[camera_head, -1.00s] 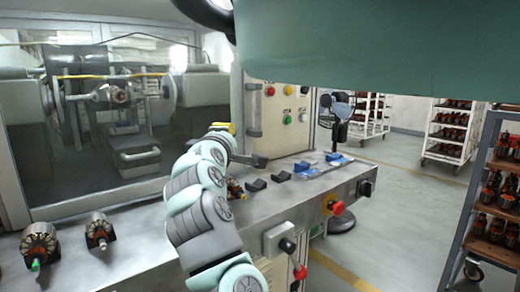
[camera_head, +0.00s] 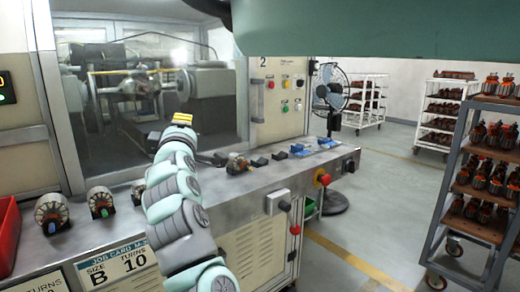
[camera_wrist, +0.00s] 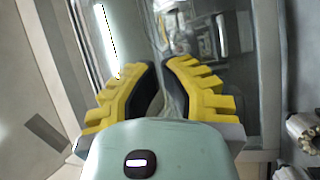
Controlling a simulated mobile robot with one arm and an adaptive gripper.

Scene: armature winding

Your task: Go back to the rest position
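My gripper (camera_head: 183,116) shows its yellow fingers at the end of my arm, raised above the bench in front of the winding machine's window. In the wrist view its two yellow fingers (camera_wrist: 160,66) stand a little apart, with a narrow gap between the black pads. Nothing shows between them. An armature (camera_head: 238,164) lies on the bench just right of my arm. Two more armatures, one at the far left (camera_head: 51,213) and one next to it (camera_head: 101,203), stand on the bench left of my arm.
The steel bench (camera_head: 225,187) carries dark blocks and blue pieces (camera_head: 328,143) toward its right end. A red bin (camera_head: 8,232) is at the left edge. A job card (camera_head: 118,264) reads size B, turns 10.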

